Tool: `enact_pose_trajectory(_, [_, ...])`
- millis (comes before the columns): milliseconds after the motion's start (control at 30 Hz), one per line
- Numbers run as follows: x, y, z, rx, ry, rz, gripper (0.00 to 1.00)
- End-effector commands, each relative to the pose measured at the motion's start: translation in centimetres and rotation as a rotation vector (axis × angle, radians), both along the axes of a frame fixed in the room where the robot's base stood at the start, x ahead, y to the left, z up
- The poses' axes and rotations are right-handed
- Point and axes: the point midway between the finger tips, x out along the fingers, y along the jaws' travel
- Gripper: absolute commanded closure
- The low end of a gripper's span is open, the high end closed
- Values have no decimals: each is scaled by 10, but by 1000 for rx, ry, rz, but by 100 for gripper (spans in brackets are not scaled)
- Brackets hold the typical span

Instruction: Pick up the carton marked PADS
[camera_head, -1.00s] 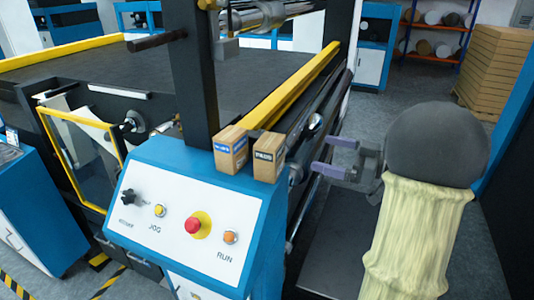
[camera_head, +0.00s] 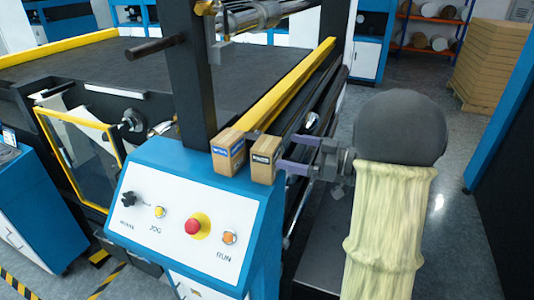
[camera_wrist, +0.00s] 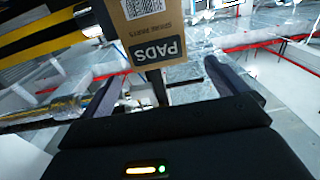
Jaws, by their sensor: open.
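The carton marked PADS (camera_head: 265,160) is a small brown box with a black label, upright on the top edge of the blue control console. In the wrist view its PADS face (camera_wrist: 150,30) appears upside down at the top, cut off by the frame. My gripper (camera_head: 282,168) is open, just right of the carton, with its fingers pointing at it. In the wrist view the carton lies ahead, across the gap between the fingers (camera_wrist: 158,75). The fingers are not closed on it. I cannot tell whether the fingertips reach past its near face.
A similar carton with a blue label (camera_head: 228,152) stands close on the left of the PADS carton. The console (camera_head: 180,225) has a red button and several other controls. A dark upright post (camera_head: 193,75) and yellow rail (camera_head: 285,85) of the machine stand behind.

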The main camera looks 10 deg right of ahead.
Motion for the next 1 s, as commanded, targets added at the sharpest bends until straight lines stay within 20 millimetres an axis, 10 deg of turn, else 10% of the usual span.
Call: enact_pose_trajectory(1000, [47,67,-1,0,1,3,2])
